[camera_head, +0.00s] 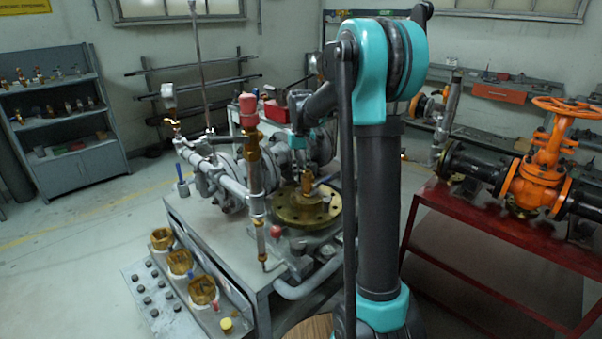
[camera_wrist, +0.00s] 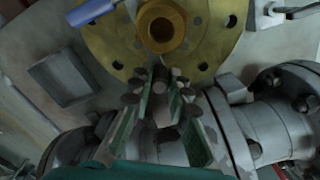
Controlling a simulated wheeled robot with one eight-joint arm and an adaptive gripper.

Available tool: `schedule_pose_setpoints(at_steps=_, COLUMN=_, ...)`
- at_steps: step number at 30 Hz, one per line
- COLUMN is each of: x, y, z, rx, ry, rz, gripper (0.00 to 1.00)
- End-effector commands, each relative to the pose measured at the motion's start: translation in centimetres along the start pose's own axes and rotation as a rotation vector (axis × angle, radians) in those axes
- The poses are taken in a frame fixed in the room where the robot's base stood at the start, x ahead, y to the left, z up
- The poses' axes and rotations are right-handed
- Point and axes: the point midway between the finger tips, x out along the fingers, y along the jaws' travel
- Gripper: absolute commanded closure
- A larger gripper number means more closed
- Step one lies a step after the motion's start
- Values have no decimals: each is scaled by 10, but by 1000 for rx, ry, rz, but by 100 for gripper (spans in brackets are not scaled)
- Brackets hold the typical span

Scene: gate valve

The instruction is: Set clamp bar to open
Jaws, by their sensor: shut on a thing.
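My gripper (camera_head: 300,168) reaches down over the work bench beside the round brass flange (camera_head: 296,210). In the wrist view my gripper (camera_wrist: 160,92) points at the lower edge of this flange (camera_wrist: 205,48), which has a brass hub (camera_wrist: 162,27) with a dark bore. Its green-lined fingers are shut on a small grey piece between them; the fingers hide most of it, and I cannot tell whether it is the clamp bar. A bar with a blue handle (camera_wrist: 92,12) lies across the flange's upper left, apart from the fingers.
Grey flanged piping (camera_wrist: 270,128) runs close at the lower right of the wrist view. An orange gate valve (camera_head: 538,180) sits on a red table (camera_head: 480,240) at right. Open floor lies at left.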

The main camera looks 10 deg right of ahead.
Motion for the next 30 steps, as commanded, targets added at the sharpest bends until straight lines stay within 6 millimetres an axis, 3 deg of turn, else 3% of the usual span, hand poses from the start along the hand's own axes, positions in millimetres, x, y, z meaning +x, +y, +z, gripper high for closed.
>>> schedule_pose_setpoints(at_steps=17, x=0, y=9, z=-4, rx=65, ry=0, rz=0, gripper=100)
schedule_pose_setpoints(at_steps=30, x=0, y=58, z=-13, rx=414, ry=0, rz=0, gripper=100)
